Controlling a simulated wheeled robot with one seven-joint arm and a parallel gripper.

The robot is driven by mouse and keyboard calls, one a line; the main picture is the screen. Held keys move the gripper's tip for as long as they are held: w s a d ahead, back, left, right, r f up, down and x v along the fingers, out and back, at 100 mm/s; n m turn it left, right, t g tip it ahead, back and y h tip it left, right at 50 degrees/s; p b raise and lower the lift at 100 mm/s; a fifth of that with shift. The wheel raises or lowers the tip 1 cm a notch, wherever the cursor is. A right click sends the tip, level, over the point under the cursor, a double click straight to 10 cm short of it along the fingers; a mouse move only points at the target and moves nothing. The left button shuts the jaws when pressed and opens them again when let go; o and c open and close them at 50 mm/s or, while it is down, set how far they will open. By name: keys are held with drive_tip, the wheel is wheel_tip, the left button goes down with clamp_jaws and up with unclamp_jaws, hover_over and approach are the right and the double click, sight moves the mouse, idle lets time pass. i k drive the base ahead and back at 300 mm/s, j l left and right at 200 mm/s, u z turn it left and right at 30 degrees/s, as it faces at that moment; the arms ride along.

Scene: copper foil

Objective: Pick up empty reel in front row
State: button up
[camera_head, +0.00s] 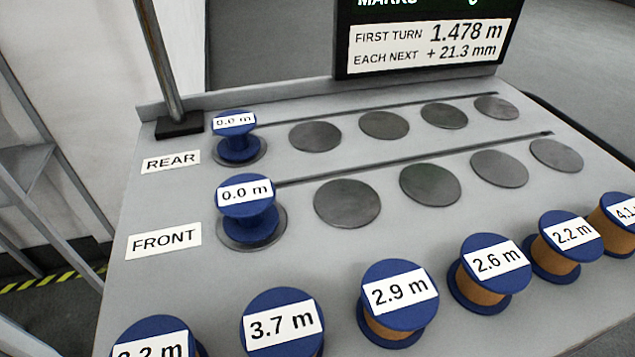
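The empty reel in the front row (248,222) is blue, with a white "0.0 m" label on its top flange. It stands upright on the leftmost grey disc of the front row, right of the "FRONT" label (164,239). Its core shows blue, with no copper on it. A second blue reel marked "0.0 m" (237,147) stands on the leftmost disc of the rear row, right of the "REAR" label (171,162). My gripper is not in view.
Several blue reels with copper-coloured windings line the near edge, among them the 2.9 m reel (394,319) and the 2.6 m reel (478,284). Other grey discs, such as the front one (347,203), are bare. A post (160,60) and a sign (427,45) stand at the back.

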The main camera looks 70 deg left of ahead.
sight(246, 200)
drive_tip(key=u, duration=0.95)
drive_tip(key=k+u, duration=0.1)
drive_tip(key=u, duration=0.9)
drive_tip(key=k+u, duration=0.1)
drive_tip(key=u, duration=0.85)
